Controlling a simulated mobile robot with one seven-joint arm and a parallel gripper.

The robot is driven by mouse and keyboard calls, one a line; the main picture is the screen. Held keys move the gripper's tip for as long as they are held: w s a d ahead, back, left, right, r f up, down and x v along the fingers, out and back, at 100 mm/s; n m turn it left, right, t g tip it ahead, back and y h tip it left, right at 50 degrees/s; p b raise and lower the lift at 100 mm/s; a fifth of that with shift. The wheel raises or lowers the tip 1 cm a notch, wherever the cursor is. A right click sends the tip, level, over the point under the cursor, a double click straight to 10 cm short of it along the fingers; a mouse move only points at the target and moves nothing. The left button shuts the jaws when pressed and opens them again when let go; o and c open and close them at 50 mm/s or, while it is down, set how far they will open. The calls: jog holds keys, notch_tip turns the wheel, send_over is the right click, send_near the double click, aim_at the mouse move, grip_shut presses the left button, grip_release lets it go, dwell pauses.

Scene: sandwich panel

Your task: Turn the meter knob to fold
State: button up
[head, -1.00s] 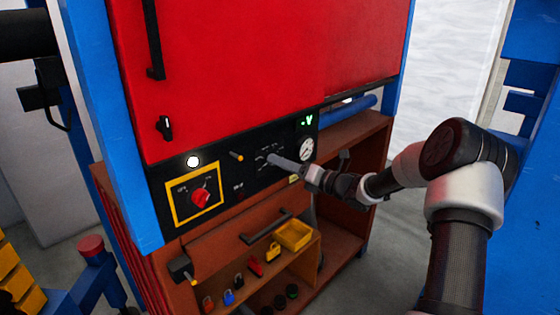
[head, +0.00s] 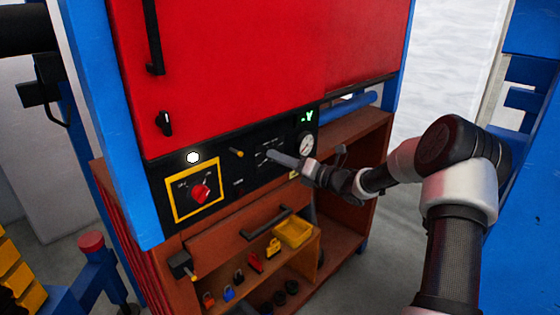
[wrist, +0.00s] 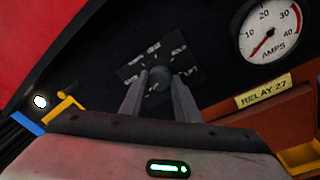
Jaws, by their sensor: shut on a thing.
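The meter knob (wrist: 159,74) is a small dark round knob on a square dial plate in the black panel. Which mark the knob points to cannot be told.
An ammeter gauge (wrist: 270,32) and a yellow "RELAY 27" label (wrist: 263,91) sit right of the knob. A red rotary switch (head: 201,192) on a yellow plate and a yellow lever (head: 237,152) are to its left. A shelf below holds padlocks and a yellow bin (head: 293,232).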

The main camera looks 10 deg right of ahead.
jog(key=m+t+h, duration=0.1)
jog(key=m, duration=1)
jog(key=m+h+b, duration=0.1)
jog(key=m, duration=1)
jog(key=m+t, duration=0.1)
jog(key=m, duration=1)
jog(key=shift+s+a+r+m+t+h+b, duration=0.2)
jog(key=shift+r+m+t+h+b, duration=0.1)
jog(key=shift+m+h+b, duration=0.1)
jog(key=shift+f+m+p, duration=0.15)
jog(key=shift+m+p, duration=1.15)
jog(key=shift+m, duration=0.6)
jog(key=shift+f, duration=0.1)
jog(key=o, duration=1)
